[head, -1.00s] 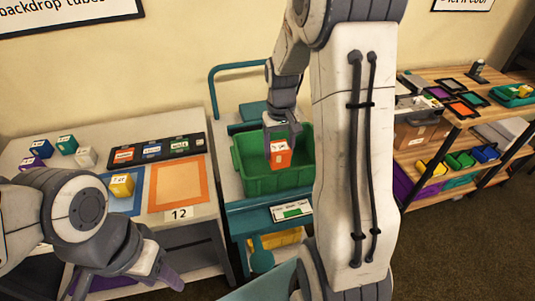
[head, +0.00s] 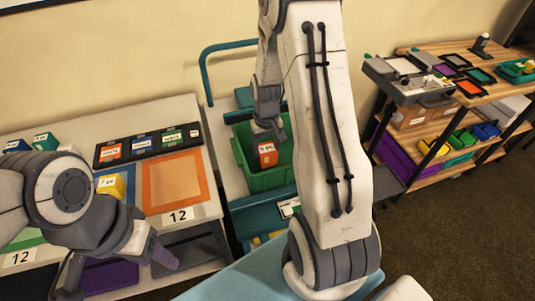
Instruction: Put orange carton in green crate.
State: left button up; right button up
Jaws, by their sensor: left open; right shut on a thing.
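The orange carton (head: 267,154) is upright at the green crate (head: 283,176), within its walls as seen from above. My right gripper (head: 268,138) is shut on the carton's upper part from above. I cannot tell whether the carton touches the crate floor. The green crate stands on a teal cart, and my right arm hides part of its right side. My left gripper (head: 115,277) is open and empty at the lower left, in front of the table.
A table on the left holds a yellow carton (head: 112,186), a dark labelled tray (head: 148,144) and an orange-bordered square (head: 176,181). The teal cart (head: 262,213) stands beside it. Shelves (head: 450,100) with trays and bins stand at the right. Floor is open at the lower right.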

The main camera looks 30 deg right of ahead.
jog(key=shift+f, duration=0.95)
jog(key=shift+f, duration=0.15)
jog(key=o, duration=1.5)
jog(key=shift+c, duration=0.2)
